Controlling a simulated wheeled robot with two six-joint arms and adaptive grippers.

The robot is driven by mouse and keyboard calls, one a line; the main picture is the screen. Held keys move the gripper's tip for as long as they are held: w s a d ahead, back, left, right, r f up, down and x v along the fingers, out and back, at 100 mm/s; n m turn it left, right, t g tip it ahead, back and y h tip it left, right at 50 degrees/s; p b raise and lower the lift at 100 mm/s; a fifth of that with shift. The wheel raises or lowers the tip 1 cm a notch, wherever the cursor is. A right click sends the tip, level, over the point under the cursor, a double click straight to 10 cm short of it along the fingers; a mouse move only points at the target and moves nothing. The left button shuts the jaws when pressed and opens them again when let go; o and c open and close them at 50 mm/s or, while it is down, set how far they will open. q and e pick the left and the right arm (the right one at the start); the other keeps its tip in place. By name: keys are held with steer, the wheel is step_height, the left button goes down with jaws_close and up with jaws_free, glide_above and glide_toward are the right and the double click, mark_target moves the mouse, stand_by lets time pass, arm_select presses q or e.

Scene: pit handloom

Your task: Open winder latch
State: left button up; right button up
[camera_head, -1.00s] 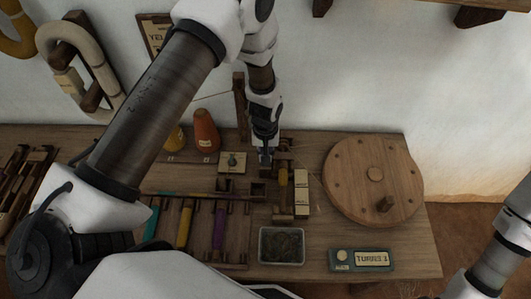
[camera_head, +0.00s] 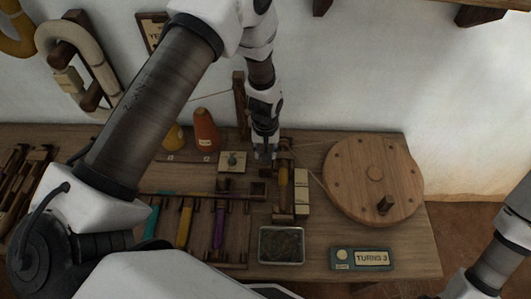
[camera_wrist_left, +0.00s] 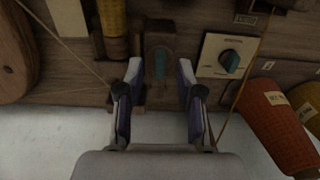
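The winder has a round wooden wheel (camera_head: 375,178) with a crank peg (camera_head: 385,204) and a yellow-wound bobbin (camera_head: 283,176). The two fingers are apart, one on each side of the teal piece, with nothing visibly held. Contact cannot be told. In the head view my left gripper (camera_head: 265,152) hangs behind the bobbin and hides the latch area. My right gripper is out of view.
A knob plate (camera_head: 232,161) and an orange yarn cone (camera_head: 205,131) stand left of the gripper. A metal tray (camera_head: 282,245) and a counter reading "TURNS 3" (camera_head: 362,259) lie in front. Coloured bobbins (camera_head: 186,224) fill a rack at left. A thread runs near the wheel.

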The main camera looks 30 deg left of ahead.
arm_select(q)
step_height(320, 180, up, 11)
steer(key=shift+f, duration=0.15)
stand_by(0.4)
